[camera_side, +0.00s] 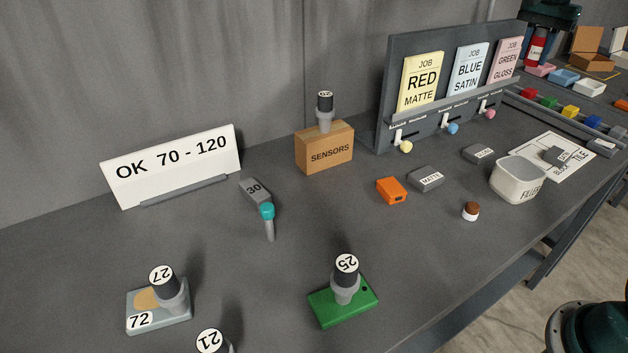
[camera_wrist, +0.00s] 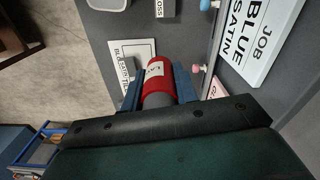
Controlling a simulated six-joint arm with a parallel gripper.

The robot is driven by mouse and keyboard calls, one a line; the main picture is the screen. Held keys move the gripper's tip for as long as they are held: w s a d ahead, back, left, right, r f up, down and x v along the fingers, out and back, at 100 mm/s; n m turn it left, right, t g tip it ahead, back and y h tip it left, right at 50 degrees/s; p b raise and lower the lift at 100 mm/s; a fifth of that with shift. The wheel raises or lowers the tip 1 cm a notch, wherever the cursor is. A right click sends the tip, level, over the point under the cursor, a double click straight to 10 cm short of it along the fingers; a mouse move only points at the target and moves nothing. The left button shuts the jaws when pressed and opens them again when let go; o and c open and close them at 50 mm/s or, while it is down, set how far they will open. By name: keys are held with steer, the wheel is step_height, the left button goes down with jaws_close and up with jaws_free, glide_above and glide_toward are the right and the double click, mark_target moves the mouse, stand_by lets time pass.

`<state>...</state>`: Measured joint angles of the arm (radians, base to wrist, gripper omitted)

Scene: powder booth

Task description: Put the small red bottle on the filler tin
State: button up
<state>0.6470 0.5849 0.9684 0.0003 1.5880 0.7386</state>
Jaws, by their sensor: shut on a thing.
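The small red bottle (camera_side: 536,48) has a white label and shows at the top right of the side view. My gripper (camera_side: 537,32) is shut on it, with the bottle hanging below. In the wrist view the red bottle (camera_wrist: 160,80) lies between my two blue fingers, and my gripper (camera_wrist: 158,88) hides part of it. The filler tin (camera_side: 517,182) is a whitish open-topped container on the grey table, well apart from the bottle, nearer the side camera. Its rim shows cut off at the top of the wrist view (camera_wrist: 106,4).
A printed sheet (camera_side: 552,158) lies beside the tin, with a grey block on it. The job card board (camera_side: 450,75) stands at the back. Small trays (camera_side: 565,78) and coloured blocks (camera_side: 570,111) are at right. A brown-capped jar (camera_side: 471,212) stands left of the tin.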

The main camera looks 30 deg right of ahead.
steer(key=s+a+r, duration=0.2)
steer(key=s+a, duration=0.8)
steer(key=s, duration=0.1)
steer(key=shift+s+a+n, duration=0.15)
steer(key=shift+a+n, duration=0.1)
steer(key=shift+n, duration=0.15)
steer(key=shift+f, duration=0.1)
glide_above(522, 168)
step_height(522, 168, down, 16)
steer(key=shift+a+r, duration=0.1)
steer(key=shift+r, duration=0.1)
steer(key=shift+f, duration=0.1)
steer(key=shift+f, duration=2.05)
steer(key=shift+f, duration=0.1)
steer(key=o, duration=1)
steer(key=shift+c, duration=0.2)
